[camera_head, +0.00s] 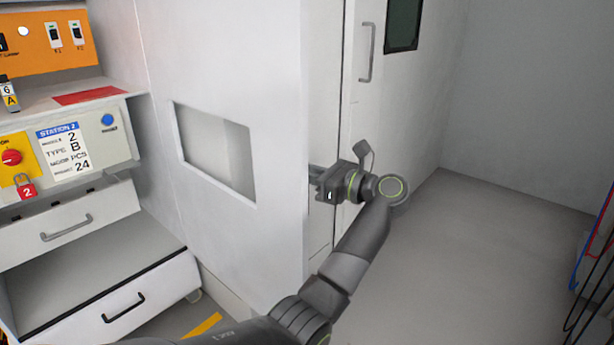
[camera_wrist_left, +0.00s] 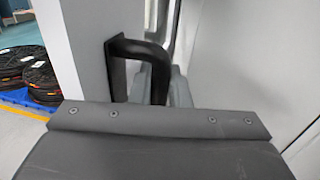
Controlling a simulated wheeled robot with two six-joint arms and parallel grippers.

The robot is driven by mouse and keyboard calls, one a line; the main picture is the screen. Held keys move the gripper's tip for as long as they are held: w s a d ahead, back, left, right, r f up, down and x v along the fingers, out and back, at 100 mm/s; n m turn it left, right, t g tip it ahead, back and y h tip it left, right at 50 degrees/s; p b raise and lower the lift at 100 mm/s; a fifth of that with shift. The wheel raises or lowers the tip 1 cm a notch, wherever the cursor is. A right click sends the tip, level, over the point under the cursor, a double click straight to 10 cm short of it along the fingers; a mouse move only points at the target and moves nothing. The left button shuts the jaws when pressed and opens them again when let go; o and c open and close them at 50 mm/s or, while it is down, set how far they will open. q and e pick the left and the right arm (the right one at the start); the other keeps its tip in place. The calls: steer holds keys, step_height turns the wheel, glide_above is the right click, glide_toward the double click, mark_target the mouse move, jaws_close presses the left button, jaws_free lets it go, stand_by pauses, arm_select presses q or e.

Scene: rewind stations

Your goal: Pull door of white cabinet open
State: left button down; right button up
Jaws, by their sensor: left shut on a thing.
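The white cabinet (camera_head: 225,80) stands in the middle of the head view, with a rectangular window or recess (camera_head: 212,150) in its broad face. My left gripper (camera_head: 322,181) is at the right edge of that face, by the narrow front strip. In the left wrist view a black bar handle (camera_wrist_left: 130,48) sticks out from a pale panel (camera_wrist_left: 85,30). My left gripper (camera_wrist_left: 165,88) is shut on this handle, which is partly hidden by the gripper body. The head view does not clearly show the door ajar.
A grey handle (camera_head: 367,52) is on another white door right of the gripper. Drawers (camera_head: 70,228) and a station panel (camera_head: 75,150) stand at left. Grey floor (camera_head: 455,250) is clear at right, with cables (camera_head: 596,265) at the far edge. Black spools (camera_wrist_left: 25,75) show in the wrist view.

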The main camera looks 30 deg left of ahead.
arm_select(q)
steer(key=shift+w, duration=0.2)
arm_select(e)
steer(key=shift+w+r, duration=0.15)
steer(key=shift+w, duration=0.2)
arm_select(q)
steer(key=c, duration=1.4)
jaws_free()
steer(key=shift+c, duration=0.2)
steer(key=d+b, duration=0.1)
steer(key=d, duration=1.6)
steer(key=shift+s+d, duration=0.15)
steer(key=shift+d, duration=0.05)
arm_select(e)
steer(key=shift+w+a+r+t, duration=0.15)
steer(key=shift+r+t, duration=0.15)
steer(key=shift+r, duration=0.3)
